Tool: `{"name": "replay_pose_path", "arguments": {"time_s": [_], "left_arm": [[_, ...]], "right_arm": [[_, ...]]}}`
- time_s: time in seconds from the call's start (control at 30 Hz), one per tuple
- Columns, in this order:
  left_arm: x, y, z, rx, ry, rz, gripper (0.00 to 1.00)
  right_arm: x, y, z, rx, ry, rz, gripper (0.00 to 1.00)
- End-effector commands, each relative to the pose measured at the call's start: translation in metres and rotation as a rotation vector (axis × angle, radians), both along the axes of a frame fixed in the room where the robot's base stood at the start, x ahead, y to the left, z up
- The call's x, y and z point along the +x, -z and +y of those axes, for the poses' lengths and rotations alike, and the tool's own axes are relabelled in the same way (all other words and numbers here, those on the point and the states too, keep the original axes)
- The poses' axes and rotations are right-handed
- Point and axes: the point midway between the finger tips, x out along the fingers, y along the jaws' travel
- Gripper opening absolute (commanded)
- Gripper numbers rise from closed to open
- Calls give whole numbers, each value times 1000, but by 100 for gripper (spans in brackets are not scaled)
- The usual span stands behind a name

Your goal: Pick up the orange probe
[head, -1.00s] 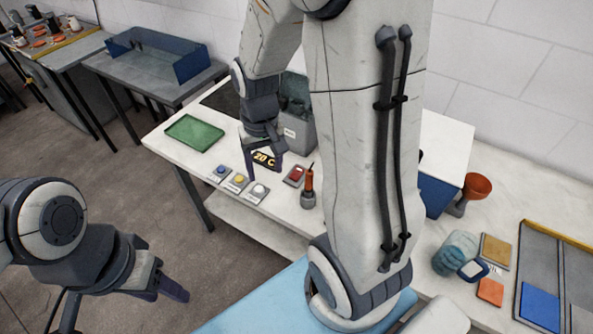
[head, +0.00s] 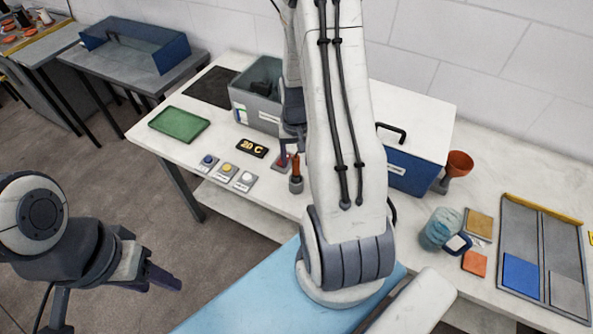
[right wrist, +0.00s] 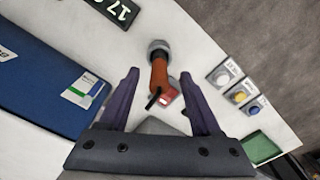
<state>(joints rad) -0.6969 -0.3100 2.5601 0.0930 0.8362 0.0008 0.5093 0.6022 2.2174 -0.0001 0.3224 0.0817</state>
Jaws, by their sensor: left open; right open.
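The orange probe (head: 296,163) stands upright in a small grey holder (head: 296,184) on the white table, close to my right arm. In the right wrist view the probe (right wrist: 159,73) appears between the two fingers, with its holder (right wrist: 158,47) beyond it. My right gripper (right wrist: 160,73) is open and empty, pointing toward the probe; I cannot tell whether its fingertips are level with it. In the head view my right gripper (head: 290,140) is partly hidden by my arm. My left gripper (head: 160,277) is open and empty over the floor, far from the probe.
A red switch (right wrist: 168,97) is close beside the probe.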

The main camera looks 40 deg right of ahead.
Motion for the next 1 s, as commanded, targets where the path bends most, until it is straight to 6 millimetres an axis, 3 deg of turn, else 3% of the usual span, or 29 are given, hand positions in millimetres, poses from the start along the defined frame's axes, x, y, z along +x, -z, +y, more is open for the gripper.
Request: {"name": "replay_pose_path", "arguments": {"time_s": [0.23, 0.53, 0.57, 0.7, 0.73, 1.0], "left_arm": [[0, -10, 0, 0, -1, 0, 50], [0, -10, 0, 0, -1, 0, 50], [0, -10, 0, 0, -1, 0, 50], [0, -10, 0, 0, -1, 0, 50], [0, -10, 0, 0, -1, 0, 50], [0, -10, 0, 0, -1, 0, 50]], "right_arm": [[3, 29, -2, 2, 0, 2, 64], [4, 35, -2, -1, -1, -1, 64], [4, 35, -2, -1, -1, -1, 61], [3, 35, -2, -1, -1, -1, 7], [3, 35, -2, -1, -1, -1, 0], [3, 34, -2, -1, -1, -1, 0]]}}
